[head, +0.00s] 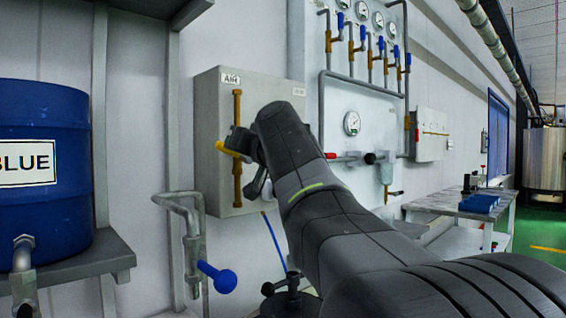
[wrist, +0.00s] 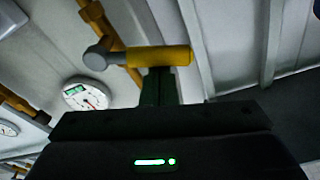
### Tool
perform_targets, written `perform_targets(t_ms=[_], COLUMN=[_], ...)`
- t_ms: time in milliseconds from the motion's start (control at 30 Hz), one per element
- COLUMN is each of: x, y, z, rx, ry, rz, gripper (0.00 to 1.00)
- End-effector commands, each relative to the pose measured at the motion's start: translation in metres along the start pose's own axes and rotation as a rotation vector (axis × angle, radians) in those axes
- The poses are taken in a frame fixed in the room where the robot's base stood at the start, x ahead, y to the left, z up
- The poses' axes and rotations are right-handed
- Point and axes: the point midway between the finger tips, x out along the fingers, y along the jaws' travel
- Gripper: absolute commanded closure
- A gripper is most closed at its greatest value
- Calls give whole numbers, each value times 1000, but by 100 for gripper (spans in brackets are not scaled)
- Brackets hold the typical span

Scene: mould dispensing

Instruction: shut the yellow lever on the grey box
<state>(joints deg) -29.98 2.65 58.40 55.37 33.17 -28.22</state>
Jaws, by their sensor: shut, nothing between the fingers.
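The grey box (head: 212,104) is fixed to the wall, with a vertical brass pipe (head: 238,104) on its front. The yellow lever (head: 227,149) sticks out to the left from the pipe and lies roughly level in the head view. In the wrist view the yellow lever (wrist: 162,56) lies across the picture, with its grey end to the left near the brass pipe (wrist: 97,18). My gripper (wrist: 159,76) is shut and empty, its fingertips right at the lever's yellow part. I cannot tell whether they touch. In the head view my wrist hides part of the box.
A blue drum (head: 45,110) stands on a shelf at the left. Below the box is a grey pipe with a blue-handled valve (head: 222,279). A gauge panel (head: 345,95) with several valves is to the right. A white dial (wrist: 86,94) shows in the wrist view.

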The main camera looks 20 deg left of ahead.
Motion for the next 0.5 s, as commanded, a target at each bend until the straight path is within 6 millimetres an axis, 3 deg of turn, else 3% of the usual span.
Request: perform_targets(t_ms=[33, 300, 500], x=[-1, -2, -2], y=[2, -1, -3], z=[11, 20, 23], rx=[-36, -224, -233], ry=[0, -1, -2], rz=[-7, -32, -35], gripper=[100, 100, 100])
